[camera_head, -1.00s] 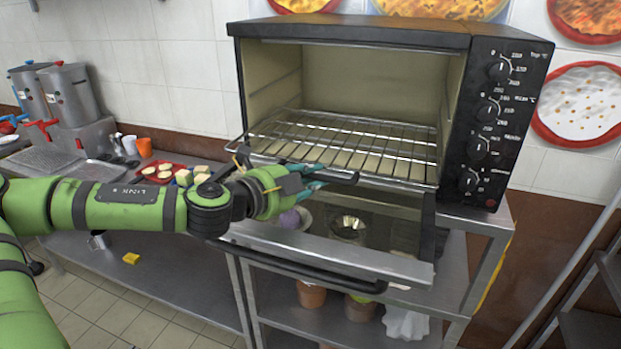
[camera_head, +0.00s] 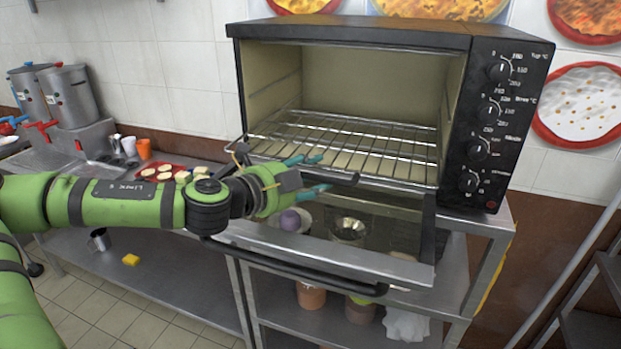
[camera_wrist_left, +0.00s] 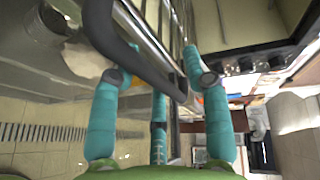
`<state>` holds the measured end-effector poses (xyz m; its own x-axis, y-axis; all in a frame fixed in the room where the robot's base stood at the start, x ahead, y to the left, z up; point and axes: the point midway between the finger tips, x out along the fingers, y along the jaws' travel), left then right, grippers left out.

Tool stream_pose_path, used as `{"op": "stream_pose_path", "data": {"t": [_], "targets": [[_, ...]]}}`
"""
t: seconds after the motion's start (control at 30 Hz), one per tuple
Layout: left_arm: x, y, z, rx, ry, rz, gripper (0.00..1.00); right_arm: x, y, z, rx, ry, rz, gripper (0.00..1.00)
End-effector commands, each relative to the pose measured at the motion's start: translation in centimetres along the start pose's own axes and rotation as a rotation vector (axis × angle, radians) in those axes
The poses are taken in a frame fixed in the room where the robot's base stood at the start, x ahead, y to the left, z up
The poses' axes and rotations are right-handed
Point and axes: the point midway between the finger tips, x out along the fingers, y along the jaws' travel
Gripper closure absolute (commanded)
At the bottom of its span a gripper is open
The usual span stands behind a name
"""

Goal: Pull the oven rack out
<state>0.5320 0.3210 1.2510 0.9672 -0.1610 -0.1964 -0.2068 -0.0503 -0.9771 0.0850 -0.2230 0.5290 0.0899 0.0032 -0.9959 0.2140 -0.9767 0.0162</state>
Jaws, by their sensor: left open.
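The green palm hides part of the rack's left front. My right gripper is not in view.
The oven door (camera_head: 320,252) hangs open below the rack, with its handle at the front. A red tray of food (camera_head: 165,171) and steel pots (camera_head: 75,95) stand at left.

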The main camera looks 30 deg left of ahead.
Motion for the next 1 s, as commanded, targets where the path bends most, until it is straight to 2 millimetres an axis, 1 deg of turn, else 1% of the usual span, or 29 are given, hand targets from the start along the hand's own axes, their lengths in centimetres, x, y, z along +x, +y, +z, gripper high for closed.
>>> {"op": "stream_pose_path", "data": {"t": [0.03,0.2,0.3,0.43,0.6,0.83,0.87,1.0], "targets": [[-0.2,-1.4,-0.1,0.008,0.0,-0.013,0.54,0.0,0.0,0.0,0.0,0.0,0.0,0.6],[-1.0,-5.2,-0.4,0.014,-0.002,-0.025,0.54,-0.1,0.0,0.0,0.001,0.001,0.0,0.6],[-1.3,-7.2,-0.3,0.017,-0.008,-0.027,0.54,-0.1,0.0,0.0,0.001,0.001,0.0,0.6],[-1.7,-9.0,-0.4,0.019,-0.011,-0.027,0.54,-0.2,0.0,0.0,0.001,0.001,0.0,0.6],[-1.9,-10.0,-0.6,0.018,-0.009,-0.026,0.54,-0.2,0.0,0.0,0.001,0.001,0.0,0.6],[-1.9,-10.2,-0.6,0.019,-0.009,-0.027,0.54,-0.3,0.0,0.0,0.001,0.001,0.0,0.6],[-1.8,-2.6,1.7,-0.05,-0.049,0.135,0.54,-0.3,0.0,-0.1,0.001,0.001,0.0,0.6],[-2.2,-2.7,1.7,-0.05,-0.048,0.134,0.54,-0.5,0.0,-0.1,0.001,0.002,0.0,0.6]]}}
